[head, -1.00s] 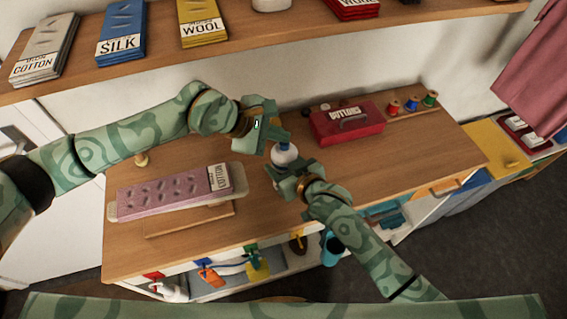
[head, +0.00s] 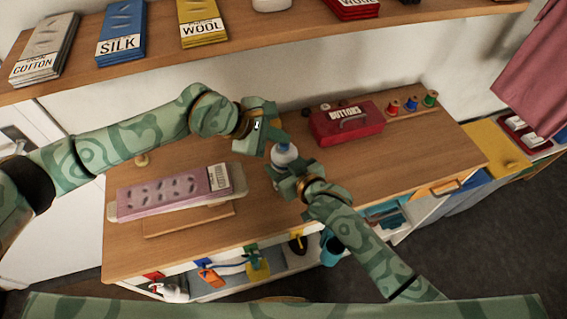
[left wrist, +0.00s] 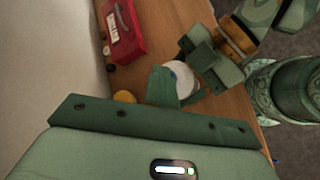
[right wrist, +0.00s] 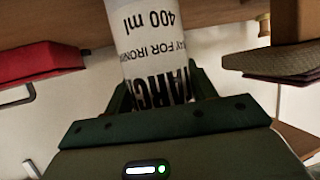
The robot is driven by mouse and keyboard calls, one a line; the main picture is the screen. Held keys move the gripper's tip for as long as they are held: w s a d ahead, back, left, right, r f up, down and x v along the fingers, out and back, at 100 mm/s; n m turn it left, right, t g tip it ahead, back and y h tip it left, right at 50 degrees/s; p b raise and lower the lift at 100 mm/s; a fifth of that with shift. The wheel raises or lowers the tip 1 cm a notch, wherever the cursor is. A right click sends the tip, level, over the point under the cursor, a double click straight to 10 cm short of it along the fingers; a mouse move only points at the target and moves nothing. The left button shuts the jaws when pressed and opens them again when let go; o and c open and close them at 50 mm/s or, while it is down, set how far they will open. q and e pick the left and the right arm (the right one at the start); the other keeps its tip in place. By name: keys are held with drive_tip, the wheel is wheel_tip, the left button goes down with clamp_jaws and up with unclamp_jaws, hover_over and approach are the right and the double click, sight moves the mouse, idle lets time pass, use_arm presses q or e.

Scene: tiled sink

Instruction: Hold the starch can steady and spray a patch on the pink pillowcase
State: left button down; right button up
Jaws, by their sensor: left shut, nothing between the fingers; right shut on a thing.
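The white starch can (head: 284,156) stands upright over the wooden table, and its printed label shows upside down in the right wrist view (right wrist: 155,65). My right gripper (head: 288,171) is shut around the can's body. My left gripper (head: 278,137) is shut and empty, right at the can's top; I cannot tell whether it touches. In the left wrist view, the can's white top (left wrist: 182,80) shows beside the left fingers, partly hidden. The pink pillowcase (head: 160,196) lies on a padded board left of both grippers, with a white label at its right end.
A red buttons box (head: 345,122) stands behind and right of the can, with thread spools (head: 411,103) beyond. A shelf (head: 280,37) with cloth stacks runs above the back of the table. Table to the right is clear. Small items hang below the front edge.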

use_arm(q)
drive_tip(key=shift+r, duration=0.2)
wheel_tip(320, 180, up, 6)
idle(0.6)
idle(2.3)
